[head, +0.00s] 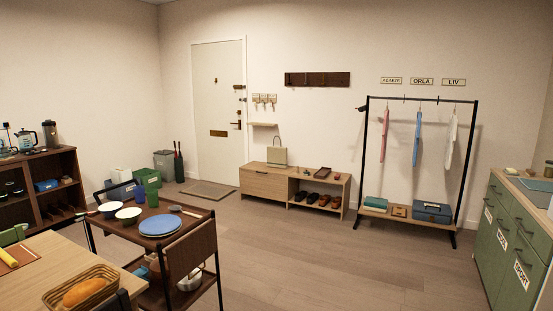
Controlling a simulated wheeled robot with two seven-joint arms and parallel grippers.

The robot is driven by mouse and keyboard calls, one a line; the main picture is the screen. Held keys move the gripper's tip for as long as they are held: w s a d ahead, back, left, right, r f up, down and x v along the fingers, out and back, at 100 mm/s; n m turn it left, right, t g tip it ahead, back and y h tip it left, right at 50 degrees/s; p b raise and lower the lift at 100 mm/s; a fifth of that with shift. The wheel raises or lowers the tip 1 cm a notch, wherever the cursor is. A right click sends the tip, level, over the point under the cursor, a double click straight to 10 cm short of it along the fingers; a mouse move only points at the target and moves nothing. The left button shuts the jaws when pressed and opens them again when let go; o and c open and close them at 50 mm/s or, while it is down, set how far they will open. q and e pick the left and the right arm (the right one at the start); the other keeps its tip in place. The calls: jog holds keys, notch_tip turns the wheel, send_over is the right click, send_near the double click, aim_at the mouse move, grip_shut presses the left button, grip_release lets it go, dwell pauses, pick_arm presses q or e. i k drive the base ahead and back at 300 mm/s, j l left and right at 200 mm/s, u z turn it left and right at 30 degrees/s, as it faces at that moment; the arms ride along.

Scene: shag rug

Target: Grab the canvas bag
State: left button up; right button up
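A beige-olive bag (280,156) with a tall looped handle stands upright on the wooden bench (259,170) against the back wall, to the right of the white door. It looks like the canvas bag, though its material is too small to make out. It is across the room from me, with nothing covering its front. Neither of my grippers shows in the head view.
A dark trolley (190,253) with bowls and a blue plate stands in the front left, beside a table (37,250) with a bread basket. Green drawers (510,237) are at the right. The wooden floor (330,252) between is clear up to the bench.

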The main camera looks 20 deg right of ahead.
aim_at(276, 157)
jog(key=i+z, duration=0.15)
jog(key=i, duration=0.3)
jog(key=i+l+z, duration=0.2)
jog(key=i+z, duration=0.15)
jog(key=i, duration=0.45)
jog(key=i+z, duration=0.35)
jog(key=i, duration=0.45)
jog(key=i+j+z, duration=0.25)
jog(key=i+z, duration=0.15)
jog(key=i, duration=0.35)
jog(key=i+u, duration=0.2)
jog(key=i, duration=0.3)
jog(key=i+u, duration=0.2)
jog(key=i, duration=0.3)
jog(key=i+u, duration=0.15)
jog(key=i, duration=0.35)
jog(key=i+l+u, duration=0.2)
jog(key=i, duration=0.25)
jog(key=i+l+u, duration=0.2)
jog(key=i, duration=0.3)
jog(key=i+j+u, duration=0.2)
jog(key=i, duration=0.85)
jog(key=i+u, duration=0.2)
jog(key=i, duration=0.8)
jog(key=i+l+u, duration=0.15)
jog(key=i, duration=0.9)
jog(key=l, duration=0.1)
